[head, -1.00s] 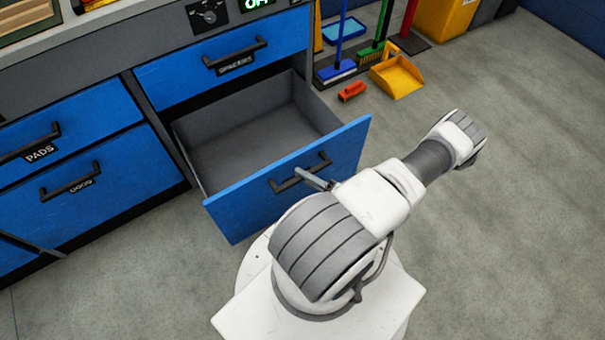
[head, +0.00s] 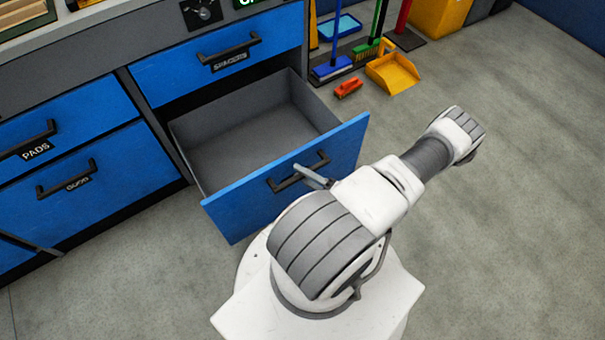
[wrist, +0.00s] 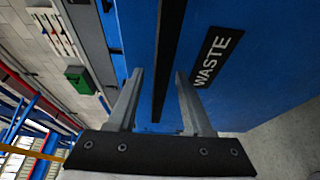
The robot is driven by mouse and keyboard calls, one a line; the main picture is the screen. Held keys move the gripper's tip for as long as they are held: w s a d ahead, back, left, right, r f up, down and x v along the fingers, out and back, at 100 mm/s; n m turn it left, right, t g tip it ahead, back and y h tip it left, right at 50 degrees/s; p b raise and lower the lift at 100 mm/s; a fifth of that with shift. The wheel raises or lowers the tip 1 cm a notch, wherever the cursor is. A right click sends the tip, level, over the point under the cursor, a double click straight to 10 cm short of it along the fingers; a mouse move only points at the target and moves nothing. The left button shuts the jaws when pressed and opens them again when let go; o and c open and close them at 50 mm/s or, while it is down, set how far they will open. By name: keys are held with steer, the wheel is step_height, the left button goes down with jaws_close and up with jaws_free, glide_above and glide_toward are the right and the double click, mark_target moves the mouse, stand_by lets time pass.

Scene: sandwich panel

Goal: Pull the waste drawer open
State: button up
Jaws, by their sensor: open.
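The waste drawer (head: 240,206) is a blue-fronted drawer with a grey interior, standing well out from the cabinet. It looks empty. Its black bar handle (head: 298,172) is on the front. In the wrist view the drawer front (wrist: 240,75) carries a WASTE label (wrist: 217,57), and the dark handle bar (wrist: 168,60) runs between my two fingers. My gripper (wrist: 156,85) is open, with a finger on either side of the bar and space around it. In the head view my gripper (head: 312,175) is at the handle, mostly hidden by my arm.
The SPACERS drawer (head: 220,62) above is shut, as are the PADS drawer (head: 60,120) and the drawer (head: 100,180) below it. Brooms, a yellow dustpan (head: 392,72) and a red brush (head: 348,87) are on the floor behind. The floor at right (head: 520,200) is clear.

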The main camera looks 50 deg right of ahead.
steer(key=s+d+p, duration=0.1)
steer(key=s+d, duration=0.1)
steer(key=s, duration=1.5)
steer(key=shift+d+p, duration=0.35)
steer(key=shift+s, duration=0.1)
